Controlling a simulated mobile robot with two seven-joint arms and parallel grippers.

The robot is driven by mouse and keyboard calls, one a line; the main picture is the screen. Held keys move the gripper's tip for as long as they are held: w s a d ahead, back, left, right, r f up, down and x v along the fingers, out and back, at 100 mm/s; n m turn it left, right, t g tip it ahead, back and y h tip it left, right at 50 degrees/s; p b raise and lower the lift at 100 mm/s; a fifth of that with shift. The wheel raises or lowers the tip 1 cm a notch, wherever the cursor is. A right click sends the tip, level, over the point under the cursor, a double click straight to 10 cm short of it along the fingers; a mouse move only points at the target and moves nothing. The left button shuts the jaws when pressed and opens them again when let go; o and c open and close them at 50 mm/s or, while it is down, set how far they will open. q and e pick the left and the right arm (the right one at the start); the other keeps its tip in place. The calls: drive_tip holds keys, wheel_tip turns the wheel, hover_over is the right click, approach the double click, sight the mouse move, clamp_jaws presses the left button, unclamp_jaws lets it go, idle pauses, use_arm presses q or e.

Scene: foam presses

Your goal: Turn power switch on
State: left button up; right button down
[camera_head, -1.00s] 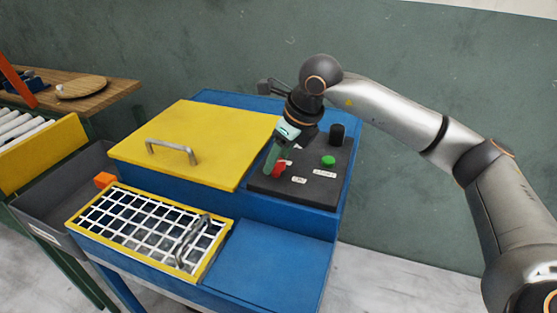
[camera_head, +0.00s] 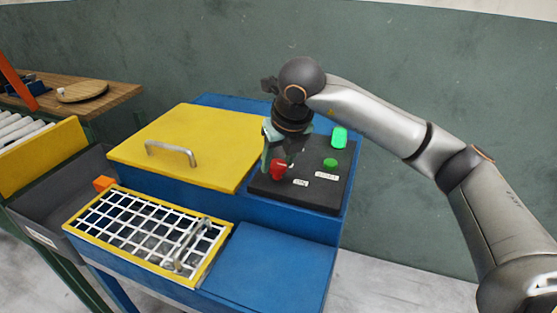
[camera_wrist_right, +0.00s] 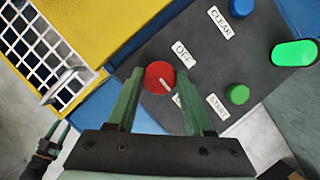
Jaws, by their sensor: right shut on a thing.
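The red power switch knob (camera_head: 278,170) sits on the dark control panel (camera_head: 310,198) of the blue machine. My right gripper (camera_head: 276,160) points down at it from above and is shut on it. In the right wrist view, the knob (camera_wrist_right: 157,75) is between the two green fingers of my right gripper (camera_wrist_right: 158,82). The knob's white mark points to the lower right, toward a label mostly hidden by a finger. The OFF label (camera_wrist_right: 181,54) is clear of the fingers. A lamp (camera_head: 339,138) glows green. My left gripper (camera_wrist_right: 53,142) shows small at lower left, its fingers apart.
A green start button (camera_head: 330,162) and a blue clear button (camera_wrist_right: 241,7) are on the panel. A yellow lid (camera_head: 190,130) with a handle is left of it. A yellow-framed grid (camera_head: 130,240) is in front. The blue top (camera_head: 270,262) at front right is bare.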

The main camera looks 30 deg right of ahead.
idle(0.3)
drive_tip(key=shift+c, duration=1.4)
unclamp_jaws()
drive_tip(key=v, duration=1.2)
drive_tip(key=shift+r+p, duration=0.35)
drive_tip(key=shift+s, duration=0.1)
